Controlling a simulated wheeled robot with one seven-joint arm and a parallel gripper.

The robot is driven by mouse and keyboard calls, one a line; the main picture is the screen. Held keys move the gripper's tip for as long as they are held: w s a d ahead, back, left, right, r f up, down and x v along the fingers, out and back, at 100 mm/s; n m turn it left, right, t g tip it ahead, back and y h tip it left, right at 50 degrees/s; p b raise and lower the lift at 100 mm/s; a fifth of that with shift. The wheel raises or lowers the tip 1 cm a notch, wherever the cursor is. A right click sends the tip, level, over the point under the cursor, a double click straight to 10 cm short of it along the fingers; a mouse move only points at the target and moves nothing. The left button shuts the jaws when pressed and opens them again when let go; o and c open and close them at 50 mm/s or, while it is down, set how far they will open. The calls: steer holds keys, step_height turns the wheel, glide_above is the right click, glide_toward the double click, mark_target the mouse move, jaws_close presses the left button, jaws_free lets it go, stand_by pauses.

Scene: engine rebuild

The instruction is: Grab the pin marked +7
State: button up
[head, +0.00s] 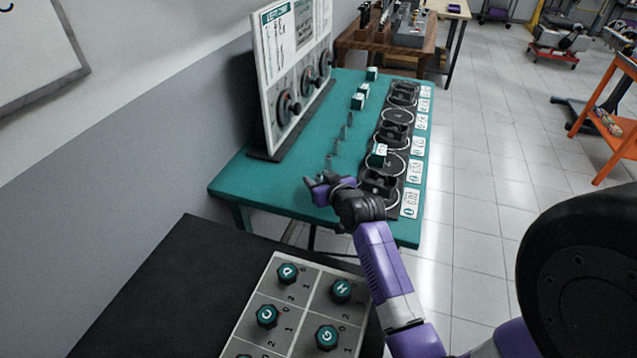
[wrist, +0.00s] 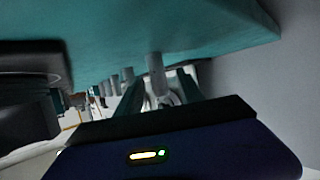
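Several small grey pins stand in a row on the green table; one mid-row pin (head: 337,146) shows in the head view. No marking can be read on them, so I cannot tell which is +7. My gripper (head: 319,182) is at the near end of this row, low over the table's near-left part. The wrist view looks upside down, with the tabletop above. There the nearest pin (wrist: 155,72) appears between the two spread fingers (wrist: 160,96), with more pins behind it. The gripper looks open; I cannot tell whether a finger touches the pin.
Right of the pins is a dark strip with round stations (head: 392,162) and white number cards (head: 413,172). White-and-green blocks (head: 360,97) stand farther back. An upright board with dials (head: 290,75) borders the table's left. A lettered tray (head: 300,305) lies nearer me.

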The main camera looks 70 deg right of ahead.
jaws_close()
steer(key=shift+r, duration=0.1)
